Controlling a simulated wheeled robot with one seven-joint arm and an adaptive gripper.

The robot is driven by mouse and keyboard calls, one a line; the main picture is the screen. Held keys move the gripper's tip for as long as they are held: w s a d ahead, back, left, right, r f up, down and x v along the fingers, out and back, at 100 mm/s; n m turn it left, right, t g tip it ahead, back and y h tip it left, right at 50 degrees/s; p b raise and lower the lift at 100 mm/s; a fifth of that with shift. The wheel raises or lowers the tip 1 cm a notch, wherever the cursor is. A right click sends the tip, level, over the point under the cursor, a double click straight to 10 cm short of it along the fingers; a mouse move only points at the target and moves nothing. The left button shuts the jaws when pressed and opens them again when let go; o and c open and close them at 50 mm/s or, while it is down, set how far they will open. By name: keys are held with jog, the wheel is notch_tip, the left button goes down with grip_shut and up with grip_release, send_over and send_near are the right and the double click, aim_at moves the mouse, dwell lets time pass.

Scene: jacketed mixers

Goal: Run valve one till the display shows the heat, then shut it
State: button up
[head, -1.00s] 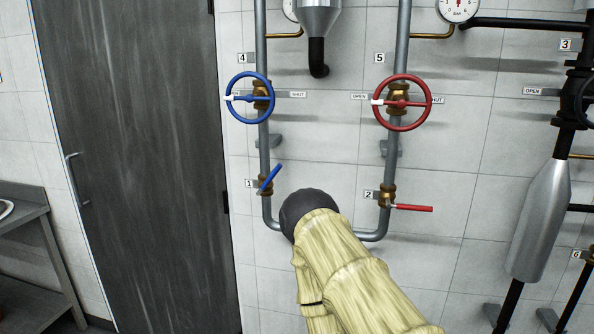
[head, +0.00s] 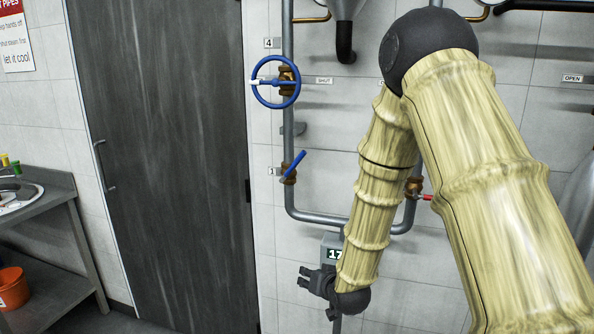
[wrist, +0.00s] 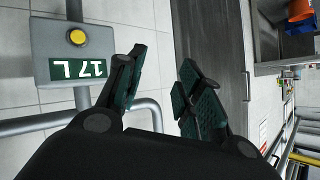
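Valve one is the blue lever (head: 293,163) on the left pipe, beside a small number plate. It slants up to the right. The display (head: 334,254) is a grey box below the pipe bend; its green screen begins with 17, the rest hidden by my arm. In the wrist view the display (wrist: 77,69) is upside down, with a yellow button (wrist: 77,36) on the box. My gripper (head: 314,287) is at the box's lower left, below the lever. In the wrist view my gripper (wrist: 160,88) has its fingers apart and nothing between them.
A blue handwheel (head: 276,82) sits above the lever on the same pipe. A red lever (head: 425,197) on the right pipe is partly behind my arm. A dark door (head: 165,160) is left of the pipes. A metal bench (head: 50,210) stands further left.

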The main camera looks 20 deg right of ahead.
jog(key=w+d+r+t+b, duration=0.1)
jog(key=w+r+t, duration=0.35)
jog(key=r, duration=1.05)
jog(key=m+t, duration=0.1)
jog(key=t, duration=0.1)
send_near(298, 162)
jog(key=w, duration=0.1)
jog(key=shift+g+y, duration=0.25)
jog(key=shift+y, duration=0.15)
jog(key=w+p, duration=0.1)
jog(key=w, duration=0.5)
jog(key=w+p, duration=0.1)
jog(key=w, duration=0.3)
jog(key=shift+a+r+p, duration=0.2)
jog(key=shift+a+p, duration=0.05)
jog(key=shift+p, duration=0.1)
grip_shut()
